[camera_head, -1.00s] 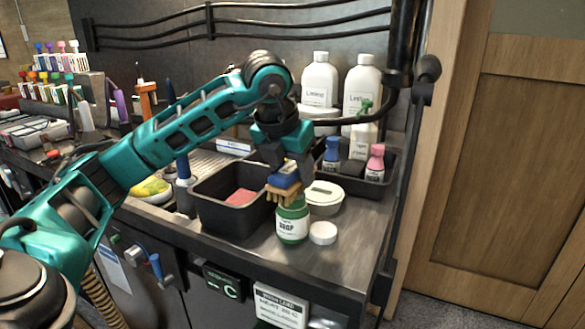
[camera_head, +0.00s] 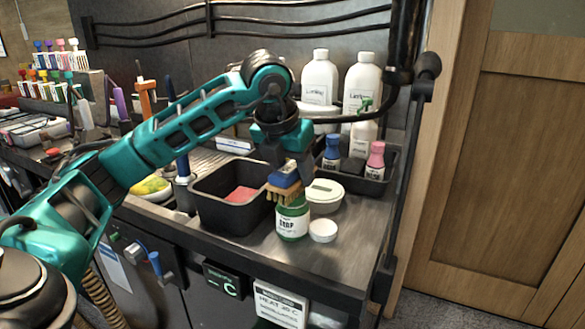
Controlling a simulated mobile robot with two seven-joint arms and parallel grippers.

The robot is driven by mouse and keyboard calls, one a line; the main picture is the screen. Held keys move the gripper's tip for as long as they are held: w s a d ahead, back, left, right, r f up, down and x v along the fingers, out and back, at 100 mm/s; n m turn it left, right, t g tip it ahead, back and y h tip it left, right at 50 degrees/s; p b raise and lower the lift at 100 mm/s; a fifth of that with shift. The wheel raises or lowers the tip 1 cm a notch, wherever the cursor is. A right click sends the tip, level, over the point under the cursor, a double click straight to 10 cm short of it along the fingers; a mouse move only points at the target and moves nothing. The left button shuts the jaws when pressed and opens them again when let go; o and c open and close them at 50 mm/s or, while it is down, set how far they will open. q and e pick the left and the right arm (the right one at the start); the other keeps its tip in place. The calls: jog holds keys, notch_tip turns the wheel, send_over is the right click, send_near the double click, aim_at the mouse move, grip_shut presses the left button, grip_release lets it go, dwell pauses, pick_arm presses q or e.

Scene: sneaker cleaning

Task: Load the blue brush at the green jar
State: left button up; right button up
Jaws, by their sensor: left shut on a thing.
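The blue brush (camera_head: 286,181) is held bristles down by my left gripper (camera_head: 284,166), which is shut on it. Its tan bristles are at the mouth of the green jar (camera_head: 292,222), which stands upright near the counter's front edge. The bristles overlap the jar's top; whether they touch its contents I cannot tell. A white round lid (camera_head: 323,231) lies on the counter just right of the jar. My right gripper is not in view.
A black bin (camera_head: 222,214) with a pink item stands left of the jar. A white lidded tub (camera_head: 324,193) is behind it. A black tray (camera_head: 394,166) with bottles stands at the back right. The counter's front right (camera_head: 340,262) is clear.

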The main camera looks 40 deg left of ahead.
aim_at(295, 163)
pick_arm(q)
jog(key=shift+f, duration=0.3)
jog(key=shift+f, duration=0.1)
dwell(1.3)
jog(key=shift+r, duration=0.4)
jog(key=shift+r+p, duration=0.7)
jog(key=shift+p, duration=0.1)
jog(key=shift+r+p, duration=0.3)
jog(key=shift+r, duration=0.1)
jog(key=shift+r+p, duration=0.55)
jog(key=shift+r, duration=0.1)
notch_tip(295, 163, up, 3)
jog(key=shift+f+p, duration=0.1)
jog(key=shift+p, duration=1.15)
